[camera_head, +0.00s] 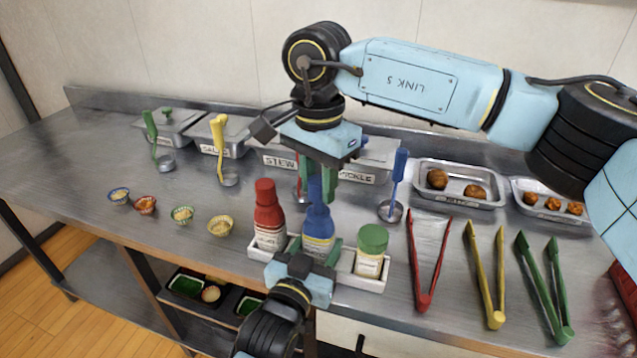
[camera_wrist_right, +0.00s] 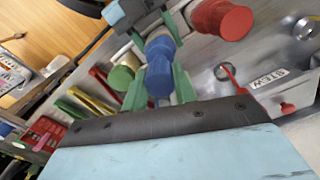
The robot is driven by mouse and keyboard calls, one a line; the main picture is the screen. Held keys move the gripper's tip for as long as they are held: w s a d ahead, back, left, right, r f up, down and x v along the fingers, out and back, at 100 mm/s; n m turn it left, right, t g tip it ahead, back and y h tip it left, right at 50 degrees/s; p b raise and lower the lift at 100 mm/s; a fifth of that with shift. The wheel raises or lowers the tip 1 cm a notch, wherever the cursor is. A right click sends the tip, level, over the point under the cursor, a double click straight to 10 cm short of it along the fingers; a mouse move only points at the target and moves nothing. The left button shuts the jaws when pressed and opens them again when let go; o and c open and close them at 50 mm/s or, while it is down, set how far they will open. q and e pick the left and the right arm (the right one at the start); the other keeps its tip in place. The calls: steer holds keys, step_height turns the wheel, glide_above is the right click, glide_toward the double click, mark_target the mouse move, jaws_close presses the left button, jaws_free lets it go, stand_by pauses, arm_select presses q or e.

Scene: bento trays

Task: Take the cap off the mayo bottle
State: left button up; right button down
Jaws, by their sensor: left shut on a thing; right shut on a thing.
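The mayo bottle (camera_head: 319,230), a blue squeeze bottle with a pale label, stands upright in the white caddy (camera_head: 365,281) between a red bottle and a green-lidded jar. My left gripper (camera_head: 304,252) is shut on its lower body from the front. My right gripper (camera_head: 317,180) comes down from above and is shut on the blue cap (camera_wrist_right: 159,82) at the bottle's top. In the right wrist view the cap sits between the green fingers, with the blue body (camera_wrist_right: 160,46) beyond it. I cannot tell whether the cap is loose from the bottle.
The red bottle (camera_head: 267,208) and green-lidded jar (camera_head: 371,247) stand close on either side. Red tongs (camera_head: 427,265), yellow tongs and green tongs lie to the right. Small bowls (camera_head: 181,215) sit at left; lidded containers and ladles (camera_head: 391,208) stand behind.

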mark_target(319, 180)
step_height(319, 180, up, 4)
steer(key=shift+f, duration=0.25)
arm_select(q)
steer(key=o, duration=1.5)
